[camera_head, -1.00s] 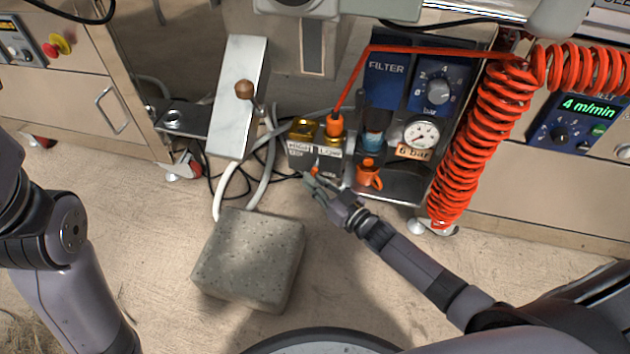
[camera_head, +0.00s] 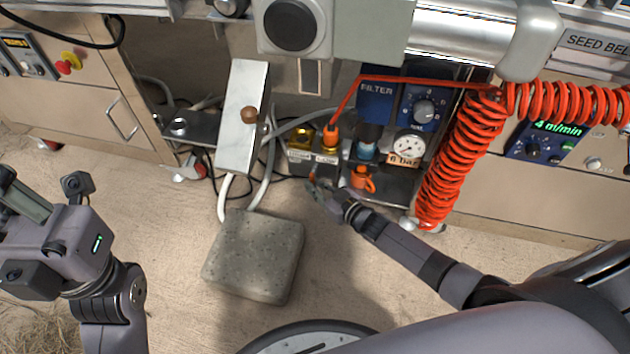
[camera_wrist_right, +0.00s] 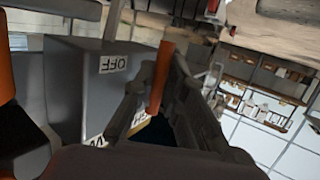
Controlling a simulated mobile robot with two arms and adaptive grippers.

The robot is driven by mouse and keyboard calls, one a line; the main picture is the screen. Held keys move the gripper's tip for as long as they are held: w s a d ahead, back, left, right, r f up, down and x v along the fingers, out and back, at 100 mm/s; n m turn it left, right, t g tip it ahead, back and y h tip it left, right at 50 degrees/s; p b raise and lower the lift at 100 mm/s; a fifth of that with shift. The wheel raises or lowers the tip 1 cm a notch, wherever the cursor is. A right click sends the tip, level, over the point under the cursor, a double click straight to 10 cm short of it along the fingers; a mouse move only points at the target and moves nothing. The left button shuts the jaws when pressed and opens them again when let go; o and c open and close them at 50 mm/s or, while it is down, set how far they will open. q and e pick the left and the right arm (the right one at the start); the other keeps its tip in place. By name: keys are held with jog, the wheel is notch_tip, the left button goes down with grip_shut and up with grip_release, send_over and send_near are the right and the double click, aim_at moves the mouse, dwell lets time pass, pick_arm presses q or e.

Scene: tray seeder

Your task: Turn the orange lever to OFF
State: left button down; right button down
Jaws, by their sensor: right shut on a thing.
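The orange lever (camera_wrist_right: 162,75) stands between the fingers of my right gripper (camera_wrist_right: 155,95) in the right wrist view; the gripper is shut on it. An OFF label (camera_wrist_right: 113,64) is on the grey box (camera_wrist_right: 78,90) left of the lever. Two more labels lower down are partly hidden by the fingers. In the head view my right gripper (camera_head: 317,188) is at the front of the small valve box (camera_head: 304,166), with only a bit of orange showing there. My left gripper (camera_head: 50,192) is at the far left, its fingers apart and empty, away from the valve.
A red coiled hose (camera_head: 462,160) hangs to the right. A stone block (camera_head: 254,256) lies on the floor, left of my right forearm.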

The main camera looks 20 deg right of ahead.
jog(key=c, duration=1.9)
grip_release()
jog(key=v, duration=1.2)
